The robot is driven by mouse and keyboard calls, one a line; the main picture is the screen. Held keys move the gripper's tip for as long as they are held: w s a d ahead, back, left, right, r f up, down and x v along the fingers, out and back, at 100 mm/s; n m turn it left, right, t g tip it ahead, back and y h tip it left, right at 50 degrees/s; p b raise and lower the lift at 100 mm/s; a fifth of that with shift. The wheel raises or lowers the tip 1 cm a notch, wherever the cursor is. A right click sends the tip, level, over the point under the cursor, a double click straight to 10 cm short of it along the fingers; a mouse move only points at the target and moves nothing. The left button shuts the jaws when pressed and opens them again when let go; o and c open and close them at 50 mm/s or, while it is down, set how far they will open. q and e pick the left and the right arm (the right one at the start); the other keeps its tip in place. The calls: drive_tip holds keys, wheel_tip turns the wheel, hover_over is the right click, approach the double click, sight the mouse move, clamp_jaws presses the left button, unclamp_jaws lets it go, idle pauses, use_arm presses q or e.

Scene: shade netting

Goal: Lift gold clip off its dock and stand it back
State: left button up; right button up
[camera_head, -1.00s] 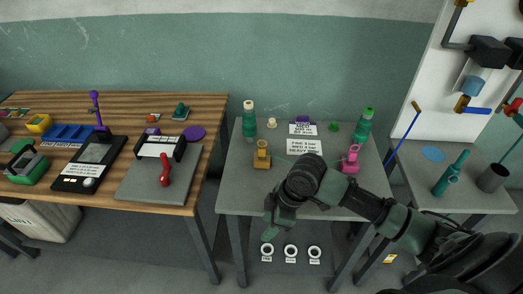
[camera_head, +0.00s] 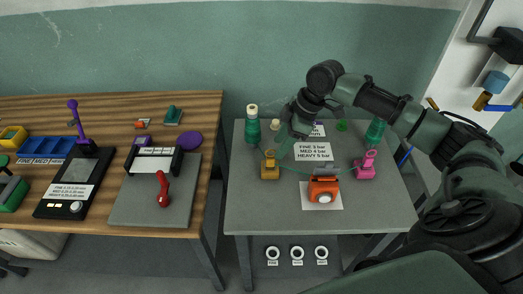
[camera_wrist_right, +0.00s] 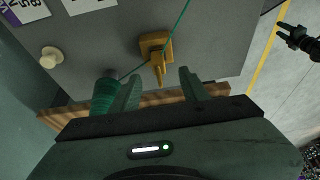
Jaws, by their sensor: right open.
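The gold clip (camera_head: 270,164) stands upright near the left side of the grey table. It also shows in the right wrist view (camera_wrist_right: 158,60), on a squarish gold base that looks like its dock (camera_wrist_right: 155,41). My right gripper (camera_head: 279,152) is just above and beside the clip in the head view. In the right wrist view its two fingers (camera_wrist_right: 160,80) are apart and empty, with the clip's tip in line with the gap. Contact with the clip does not show. A dark pronged shape (camera_wrist_right: 297,38) at the right edge may be my left gripper.
A green thread spool (camera_head: 252,130) stands behind the clip, close to one finger in the wrist view (camera_wrist_right: 108,95). A thin green line passes the clip. An orange device (camera_head: 323,189) and a pink clip (camera_head: 367,165) stand right of it. The table's front left is clear.

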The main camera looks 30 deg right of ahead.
sight(271, 157)
drive_tip(key=shift+x, duration=1)
drive_tip(key=shift+w+a+f+p, duration=0.1)
drive_tip(key=shift+a+f+p, duration=0.1)
drive_tip(key=shift+f+p, duration=0.15)
drive_tip(key=p+x, duration=0.1)
drive_tip(key=x, duration=0.2)
drive_tip(key=shift+w+f, duration=0.15)
drive_tip(key=shift+f, duration=0.15)
drive_tip(key=shift+w+a+f, duration=0.1)
drive_tip(key=shift+a+f, duration=0.05)
drive_tip(key=shift+f, duration=0.45)
drive_tip(key=c, duration=0.8)
use_arm(q)
drive_tip(key=s+r, duration=0.2)
drive_tip(key=shift+s, duration=0.4)
use_arm(e)
clamp_jaws()
